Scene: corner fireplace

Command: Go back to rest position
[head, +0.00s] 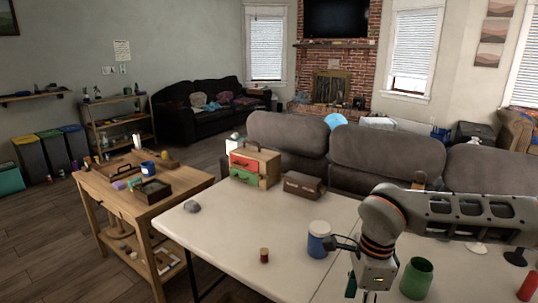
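My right arm comes in from the right over the white table (290,225). Its wrist bends down, and my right gripper (372,284) hangs near the table's front, between a blue-and-white jar (319,240) and a green cup (416,278). Its fingers are mostly hidden or cut off by the bottom edge, so I cannot tell whether it is open or holds anything. My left gripper is not in view.
A toolbox with red and green drawers (254,166), a brown case (303,185), a grey stone (192,206) and a small brown cylinder (264,255) stand on the table. A wooden workbench (125,204) is at left; a grey sofa (385,154) is behind.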

